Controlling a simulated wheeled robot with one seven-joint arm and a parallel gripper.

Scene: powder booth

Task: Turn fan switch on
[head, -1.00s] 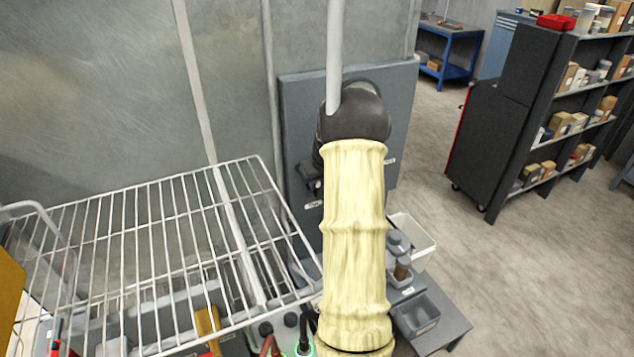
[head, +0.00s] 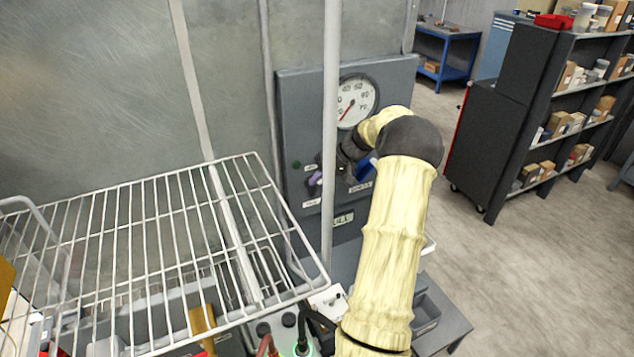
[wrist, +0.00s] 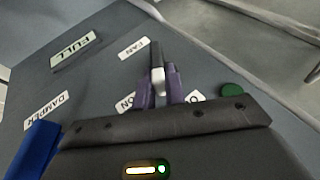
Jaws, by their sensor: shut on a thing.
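The fan switch shows in the wrist view as a small lever with a pale part (wrist: 157,76) and a dark part, beside the "FAN" label (wrist: 134,49). My gripper (wrist: 161,84) has its purple fingers on both sides of the lever, closed on it. An "ON" label (wrist: 125,103) and a partly hidden label starting with "O" (wrist: 195,97) flank the fingers. In the head view, my gripper (head: 316,179) is at the left of the grey control panel (head: 300,100); the switch is mostly hidden there. I cannot tell the lever's exact position.
A blue damper handle (head: 363,169) is just right of my gripper, and a green button (head: 297,164) is on its left. A round gauge (head: 356,100) is above. A vertical pole (head: 331,130) and a wire rack (head: 150,240) stand in front.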

